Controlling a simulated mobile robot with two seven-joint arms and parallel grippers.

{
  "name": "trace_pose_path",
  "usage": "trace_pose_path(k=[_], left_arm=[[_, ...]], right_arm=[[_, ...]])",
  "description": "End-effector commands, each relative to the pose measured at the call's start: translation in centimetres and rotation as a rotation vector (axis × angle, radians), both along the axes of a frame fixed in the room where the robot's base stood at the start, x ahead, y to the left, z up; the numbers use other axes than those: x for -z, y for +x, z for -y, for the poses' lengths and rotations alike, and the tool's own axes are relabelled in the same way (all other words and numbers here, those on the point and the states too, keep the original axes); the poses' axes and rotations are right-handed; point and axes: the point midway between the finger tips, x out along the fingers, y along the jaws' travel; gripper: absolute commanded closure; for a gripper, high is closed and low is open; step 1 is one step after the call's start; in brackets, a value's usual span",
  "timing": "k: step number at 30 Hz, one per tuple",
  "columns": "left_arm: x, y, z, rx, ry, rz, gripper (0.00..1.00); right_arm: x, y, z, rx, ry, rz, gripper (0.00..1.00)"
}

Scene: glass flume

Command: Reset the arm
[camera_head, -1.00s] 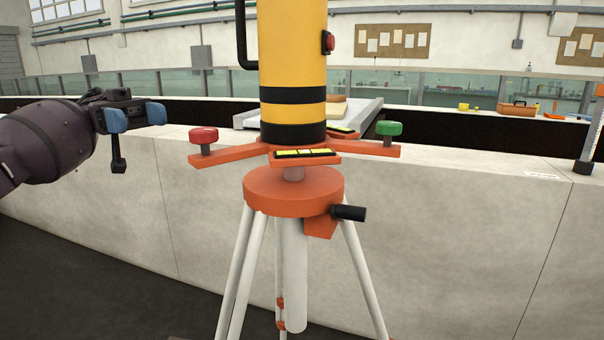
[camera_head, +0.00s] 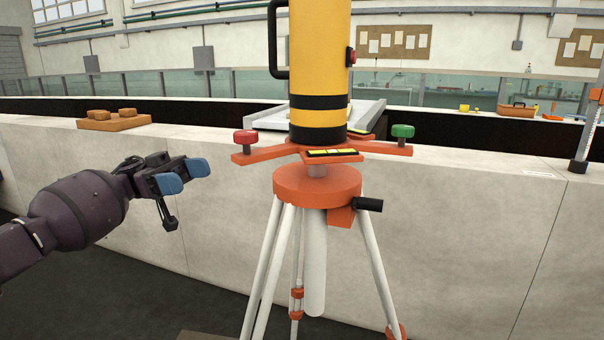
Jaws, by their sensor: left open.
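My left arm comes in from the left in the head view. Its gripper (camera_head: 186,176) has two blue fingertips held apart, with nothing between them. It is in front of the concrete wall, left of and apart from the yellow instrument (camera_head: 318,75) on its tripod. The instrument has black bands, a black handle, a red knob (camera_head: 245,137) on the left and a green knob (camera_head: 402,131) on the right. My right arm is not in view.
The tripod (camera_head: 317,185) stands close in front, its legs spread downward. The concrete wall (camera_head: 440,215) runs behind it. A wooden tray (camera_head: 128,124) with small brown blocks sits on the wall top at left. A toolbox (camera_head: 516,111) lies far right. Space left of the tripod is open.

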Motion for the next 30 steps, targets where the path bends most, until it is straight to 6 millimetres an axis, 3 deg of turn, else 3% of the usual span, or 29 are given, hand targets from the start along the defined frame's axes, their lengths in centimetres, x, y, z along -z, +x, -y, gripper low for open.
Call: trace_pose_path(k=[6,14,21,30], left_arm=[[6.1,-1.6,3.6,-0.166,-0.139,-0.034,0.37],[12.8,-4.4,6.3,-0.417,-0.253,-0.076,0.37],[18.0,-7.5,7.5,-0.676,-0.298,-0.120,0.37],[23.2,-11.8,7.3,-0.986,-0.266,-0.175,0.37]], right_arm=[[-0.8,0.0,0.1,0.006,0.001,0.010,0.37],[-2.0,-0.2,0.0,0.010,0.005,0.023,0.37],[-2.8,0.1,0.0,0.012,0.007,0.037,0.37],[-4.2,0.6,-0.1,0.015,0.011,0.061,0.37]])
